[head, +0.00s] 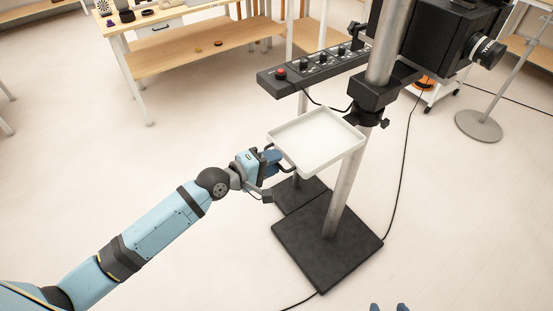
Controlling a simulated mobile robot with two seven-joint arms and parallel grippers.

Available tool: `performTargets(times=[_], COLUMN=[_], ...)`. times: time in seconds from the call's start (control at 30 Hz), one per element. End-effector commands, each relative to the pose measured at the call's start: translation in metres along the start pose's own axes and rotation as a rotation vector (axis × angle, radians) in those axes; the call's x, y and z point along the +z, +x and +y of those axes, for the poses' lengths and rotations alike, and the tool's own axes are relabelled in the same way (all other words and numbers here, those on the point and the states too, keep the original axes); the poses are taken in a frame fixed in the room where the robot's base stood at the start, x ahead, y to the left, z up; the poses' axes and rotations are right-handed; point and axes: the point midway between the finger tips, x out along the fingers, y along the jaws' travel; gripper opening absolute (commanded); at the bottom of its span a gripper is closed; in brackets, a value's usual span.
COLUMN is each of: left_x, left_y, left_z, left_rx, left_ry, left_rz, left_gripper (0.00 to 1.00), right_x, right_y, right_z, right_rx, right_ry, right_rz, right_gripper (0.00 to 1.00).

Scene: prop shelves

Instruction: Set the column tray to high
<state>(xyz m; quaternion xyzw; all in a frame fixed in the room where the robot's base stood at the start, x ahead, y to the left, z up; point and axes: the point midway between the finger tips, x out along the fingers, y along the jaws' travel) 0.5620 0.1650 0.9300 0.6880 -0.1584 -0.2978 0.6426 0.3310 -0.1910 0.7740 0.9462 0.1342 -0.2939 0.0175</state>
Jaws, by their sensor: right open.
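The column tray (318,139) is a shallow white tray with a raised rim, mounted on the grey column (346,190) below a black clamp collar (376,97). A dark handle (284,169) is at the tray's left edge. My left gripper (271,162) reaches in from the left and is shut on the tray at this handle; the exact finger contact is small and partly hidden. The tray looks roughly level. Only the two blue fingertips of my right gripper (389,307) show at the bottom edge, apart and empty, far from the tray.
A black control bar (314,70) with knobs and a red button sits above the tray. A large black camera (438,42) is higher on the column. A dark base plate (327,246) stands below; a cable runs beside it. The floor around is mostly clear.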

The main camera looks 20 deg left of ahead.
Motion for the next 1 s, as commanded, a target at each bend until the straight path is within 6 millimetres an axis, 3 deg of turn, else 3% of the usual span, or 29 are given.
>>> performTargets(times=[0.3,0.5,0.7,1.0], left_x=[0.0,0.0,0.0,0.0], left_y=[-0.072,-0.107,-0.122,-0.124], left_z=[0.0,0.001,0.002,0.002], left_rx=[-0.002,0.001,0.003,0.004], left_ry=[0.004,0.003,0.002,0.002], left_rz=[0.0,0.001,0.001,0.001], left_gripper=[0.34,0.34,0.34,0.34], right_x=[0.001,0.002,0.002,0.001], right_y=[0.001,0.002,0.002,0.002], right_z=[0.001,0.001,0.001,0.001], right_rx=[0.001,0.001,0.001,0.001], right_ry=[0.0,0.001,0.002,0.002], right_rz=[0.0,-0.001,-0.001,-0.001], right_gripper=[0.59,0.59,0.59,0.59])
